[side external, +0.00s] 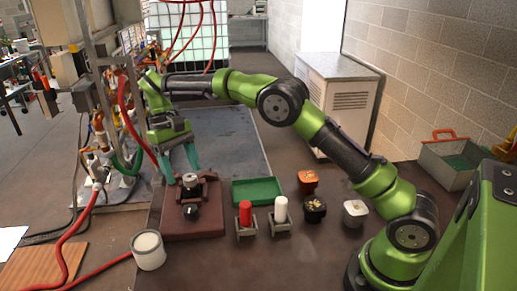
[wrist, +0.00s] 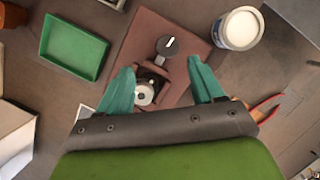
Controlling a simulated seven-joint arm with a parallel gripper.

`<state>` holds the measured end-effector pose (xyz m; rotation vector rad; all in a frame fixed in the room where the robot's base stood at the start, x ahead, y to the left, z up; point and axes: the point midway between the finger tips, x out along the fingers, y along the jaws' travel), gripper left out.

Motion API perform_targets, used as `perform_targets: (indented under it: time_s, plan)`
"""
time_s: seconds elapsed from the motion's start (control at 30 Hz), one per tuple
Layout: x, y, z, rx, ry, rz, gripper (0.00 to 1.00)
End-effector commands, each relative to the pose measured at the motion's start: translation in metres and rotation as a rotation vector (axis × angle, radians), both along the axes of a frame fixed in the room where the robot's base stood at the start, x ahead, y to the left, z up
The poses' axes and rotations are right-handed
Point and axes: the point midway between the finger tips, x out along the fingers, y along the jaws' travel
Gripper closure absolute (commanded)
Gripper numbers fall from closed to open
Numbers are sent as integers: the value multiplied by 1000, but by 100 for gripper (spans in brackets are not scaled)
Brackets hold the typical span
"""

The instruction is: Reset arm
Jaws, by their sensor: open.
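My gripper (side external: 178,160) is at the end of my green and black arm, above a brown base plate (side external: 207,226). In the wrist view my gripper (wrist: 158,88) shows the fingers on either side of a dark fixture (wrist: 152,84) with a silver round part. In the side view the fixture (side external: 190,184) stands on the plate just below the fingertips. A black knob (side external: 189,212) sits at its front; it also shows in the wrist view (wrist: 170,46). Contact with the fixture cannot be told.
A green tray (side external: 258,191), a red cylinder (side external: 245,214) and a white cylinder (side external: 281,210) in holders stand to the right. A white can (side external: 149,250) is at the left front. Pipes and red hoses (side external: 100,165) rise close on the left.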

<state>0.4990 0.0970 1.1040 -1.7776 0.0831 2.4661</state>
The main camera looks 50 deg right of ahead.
Motion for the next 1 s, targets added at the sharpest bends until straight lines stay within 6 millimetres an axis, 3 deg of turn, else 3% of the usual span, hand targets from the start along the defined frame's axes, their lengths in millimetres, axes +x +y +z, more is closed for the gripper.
perform_targets:
  time_s: [0.03, 0.2, 0.4, 0.5, 0.67, 0.8, 1.0]
  plan:
    - [-8, -6, 21, 6, -41, -1, 33]
    - [-42, -24, 73, 27, -183, -10, 33]
    - [-96, -40, 114, 59, -362, -47, 33]
    - [-127, -47, 125, 76, -455, -76, 33]
    - [-178, -54, 129, 106, -606, -134, 33]
    - [-218, -59, 119, 132, -737, -196, 33]
    - [-254, -63, 99, 158, -870, -268, 33]
